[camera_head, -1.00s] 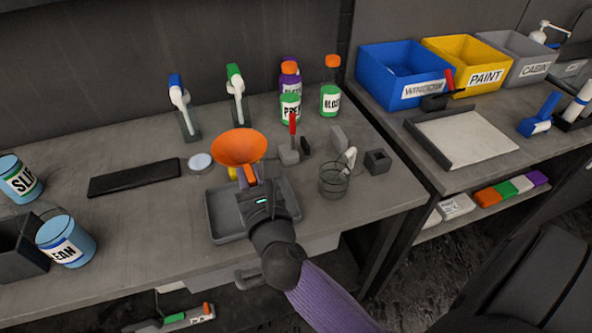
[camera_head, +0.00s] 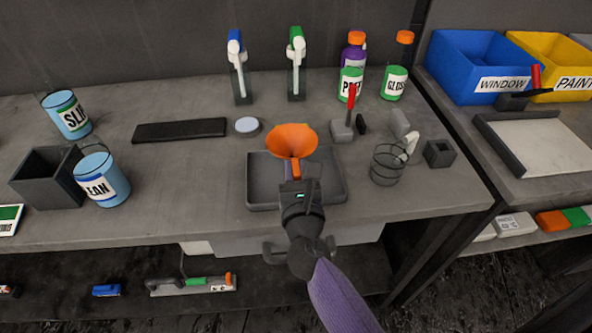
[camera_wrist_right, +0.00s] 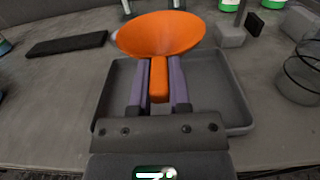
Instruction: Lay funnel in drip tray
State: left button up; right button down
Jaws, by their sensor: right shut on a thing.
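The orange funnel (camera_head: 291,140) is held by my right gripper (camera_head: 294,168), whose fingers are shut on its handle. In the right wrist view the funnel (camera_wrist_right: 161,36) has its wide mouth at the far end, and its handle lies between the purple fingers (camera_wrist_right: 159,82). The grey drip tray (camera_head: 335,178) stands on the bench under the gripper; it also shows in the right wrist view (camera_wrist_right: 226,98). The funnel's cone is over the tray's back edge. I cannot tell whether it touches the tray. My left gripper is not in view.
A round white-topped tin (camera_head: 248,126) and a black bar (camera_head: 180,130) lie left of the tray. A wire holder (camera_head: 388,166) and a red-handled tool (camera_head: 350,105) stand to its right. Spray bottles (camera_head: 240,75) stand behind. Blue cans (camera_head: 102,180) are at the left.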

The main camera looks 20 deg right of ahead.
jog(key=c, duration=0.6)
grip_release()
jog(key=shift+f, duration=0.1)
jog(key=shift+r, duration=0.2)
jog(key=v, duration=0.7)
jog(key=shift+s+f, duration=0.1)
jog(key=shift+s+a, duration=0.1)
jog(key=shift+s, duration=0.05)
